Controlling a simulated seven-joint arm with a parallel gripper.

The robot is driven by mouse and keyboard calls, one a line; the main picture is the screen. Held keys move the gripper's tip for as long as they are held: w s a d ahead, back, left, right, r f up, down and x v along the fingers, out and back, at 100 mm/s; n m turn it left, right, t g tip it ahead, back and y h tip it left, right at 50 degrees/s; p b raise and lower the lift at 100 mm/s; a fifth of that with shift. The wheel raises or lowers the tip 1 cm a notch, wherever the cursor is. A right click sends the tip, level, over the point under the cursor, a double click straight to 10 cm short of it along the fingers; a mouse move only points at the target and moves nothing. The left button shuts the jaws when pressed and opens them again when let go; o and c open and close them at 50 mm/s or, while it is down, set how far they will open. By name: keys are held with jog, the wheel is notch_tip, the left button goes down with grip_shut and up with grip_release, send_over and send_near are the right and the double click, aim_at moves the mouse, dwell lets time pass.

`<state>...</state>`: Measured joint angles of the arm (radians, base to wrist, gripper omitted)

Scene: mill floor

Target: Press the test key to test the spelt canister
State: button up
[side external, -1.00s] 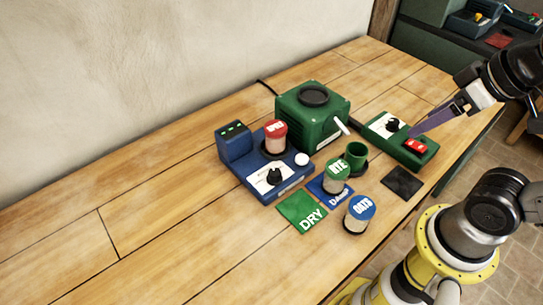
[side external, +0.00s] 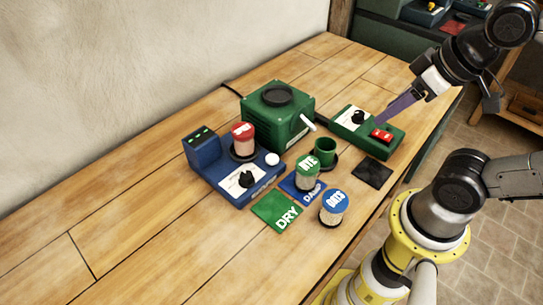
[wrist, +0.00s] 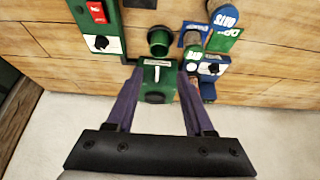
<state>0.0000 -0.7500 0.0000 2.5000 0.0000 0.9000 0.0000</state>
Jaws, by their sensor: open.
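A red-lidded canister (side external: 242,138) stands on the black cup of a blue tester (side external: 215,176); its lid lettering is too small to read surely. The tester has a white round button (side external: 272,159), a dial (side external: 246,180) and green lights (side external: 199,135). A green-lidded canister marked RYE (side external: 307,174) and a blue-lidded one marked OATS (side external: 333,207) stand in front. My gripper (side external: 382,118) is open and empty, off to the right of the tester and near the green switch box in the picture. In the wrist view its purple fingers (wrist: 159,72) are spread, with the tester right of them.
A green mill (side external: 278,115) with a white handle stands behind the tester. A green box (side external: 350,120) with a red switch (side external: 381,135) lies right, near a dark square (side external: 372,172). A green cup (side external: 325,152), green DRY mat (side external: 277,212) and blue DAMP mat (side external: 302,187) lie in front. Left tabletop is clear.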

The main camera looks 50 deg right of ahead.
grip_shut()
dwell(1.4)
